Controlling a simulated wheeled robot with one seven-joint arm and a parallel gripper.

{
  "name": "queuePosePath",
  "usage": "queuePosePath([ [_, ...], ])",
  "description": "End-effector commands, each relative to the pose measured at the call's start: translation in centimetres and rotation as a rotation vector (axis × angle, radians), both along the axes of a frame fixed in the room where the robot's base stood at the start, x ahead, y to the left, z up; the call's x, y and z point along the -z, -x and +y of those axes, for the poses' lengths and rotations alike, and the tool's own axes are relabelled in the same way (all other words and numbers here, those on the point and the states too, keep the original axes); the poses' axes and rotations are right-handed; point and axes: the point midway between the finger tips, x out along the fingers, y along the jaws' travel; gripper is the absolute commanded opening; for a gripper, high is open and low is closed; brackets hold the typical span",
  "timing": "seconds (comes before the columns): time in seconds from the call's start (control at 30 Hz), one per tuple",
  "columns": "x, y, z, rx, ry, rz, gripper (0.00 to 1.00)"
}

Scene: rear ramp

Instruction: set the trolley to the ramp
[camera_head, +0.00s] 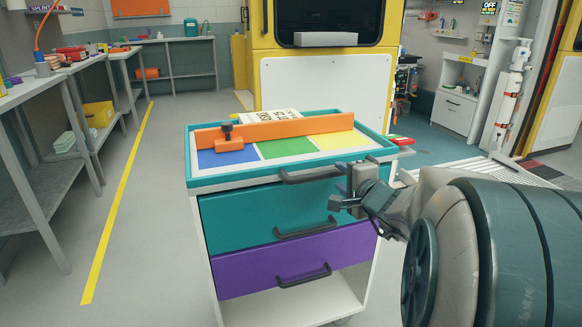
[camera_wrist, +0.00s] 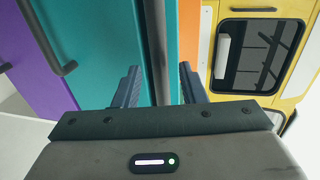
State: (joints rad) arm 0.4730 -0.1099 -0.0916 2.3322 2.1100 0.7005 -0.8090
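The trolley (camera_head: 290,205) stands upright in the middle of the head view. It has a teal rim, a teal drawer (camera_head: 280,215), a purple drawer (camera_head: 275,262) and an open white bottom shelf. My gripper (camera_head: 346,192) is at its near right upper corner, by the top handle (camera_head: 308,176). In the wrist view, my gripper (camera_wrist: 158,85) is open with a finger on each side of a dark bar (camera_wrist: 157,40), apparently that handle. Small gaps show beside the bar. A grated pale panel (camera_head: 488,168) lies on the floor at right; I cannot tell if it is the ramp.
An orange bar (camera_head: 300,128) with a dark-knobbed clamp and a printed white block (camera_head: 270,116) are on the trolley top. A yellow vehicle (camera_head: 257,25) with a white lower panel (camera_head: 320,82) stands behind. Workbenches line the left. The floor beside the yellow line (camera_head: 118,200) is clear.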

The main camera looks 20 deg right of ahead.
Motion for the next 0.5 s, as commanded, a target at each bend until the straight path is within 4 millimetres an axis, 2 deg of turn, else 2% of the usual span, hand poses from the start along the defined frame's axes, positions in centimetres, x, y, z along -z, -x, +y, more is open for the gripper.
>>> queuePosePath([
  [0.1, 0.5, -1.9, 0.0, 0.000, 0.000, 0.001, 0.38],
  [0.2, 0.7, -3.0, 0.0, 0.001, 0.000, 0.000, 0.38],
  [0.5, 0.8, -4.0, 0.0, 0.004, 0.001, 0.000, 0.38],
])
